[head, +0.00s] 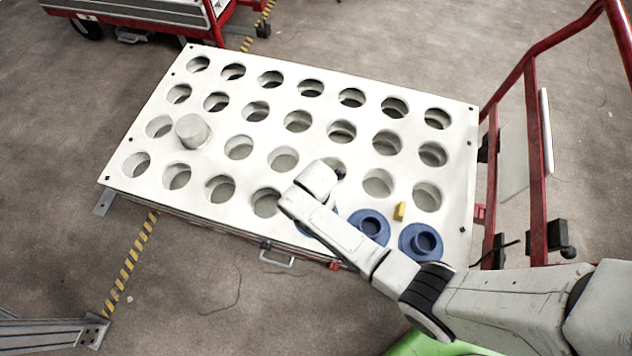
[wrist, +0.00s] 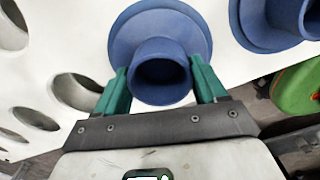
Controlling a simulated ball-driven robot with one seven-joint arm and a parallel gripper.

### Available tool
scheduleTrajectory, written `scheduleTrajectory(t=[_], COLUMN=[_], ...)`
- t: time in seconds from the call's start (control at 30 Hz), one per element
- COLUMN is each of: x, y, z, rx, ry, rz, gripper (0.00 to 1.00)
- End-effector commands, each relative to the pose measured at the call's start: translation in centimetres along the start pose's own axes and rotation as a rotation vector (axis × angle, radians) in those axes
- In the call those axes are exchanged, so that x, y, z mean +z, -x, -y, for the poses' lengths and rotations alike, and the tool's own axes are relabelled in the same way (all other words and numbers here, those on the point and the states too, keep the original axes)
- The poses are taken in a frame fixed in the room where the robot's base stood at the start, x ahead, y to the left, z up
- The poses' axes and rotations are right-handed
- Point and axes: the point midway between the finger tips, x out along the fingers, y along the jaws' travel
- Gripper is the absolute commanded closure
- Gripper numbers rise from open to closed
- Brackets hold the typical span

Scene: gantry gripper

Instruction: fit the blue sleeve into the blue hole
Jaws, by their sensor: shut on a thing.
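My gripper shows in the wrist view (wrist: 160,68), its two green fingers on either side of the tube of a blue sleeve (wrist: 158,23) and shut on it. The sleeve has a wide round flange and a hollow tube facing the camera. In the head view my arm hides the gripper and most of this sleeve; only a blue edge shows beside the arm. I cannot tell whether the sleeve touches the white plate (head: 215,133). Round holes cover the plate. I cannot make out an empty hole marked blue.
Two more blue flanged sleeves, one nearer my gripper (head: 352,218) and one at the corner (head: 405,248), sit on the plate's front right. A yellow block (head: 401,211) lies near them. A grey cylinder (head: 192,131) stands at left. A red rail (head: 532,130) rises at right.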

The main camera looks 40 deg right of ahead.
Motion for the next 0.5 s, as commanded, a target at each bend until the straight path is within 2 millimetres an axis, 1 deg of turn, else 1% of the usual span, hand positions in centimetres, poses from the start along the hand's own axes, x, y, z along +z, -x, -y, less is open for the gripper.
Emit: scheduleTrajectory(t=[0.3,0.33,0.5], x=[0.01,0.01,0.01], y=[-0.76,-0.65,-0.64], z=[-0.05,-0.06,-0.04], rx=[0.001,0.001,0.001], ry=[0.000,0.000,0.000], rz=[0.000,0.000,0.000], gripper=[0.87,0.26,0.10])
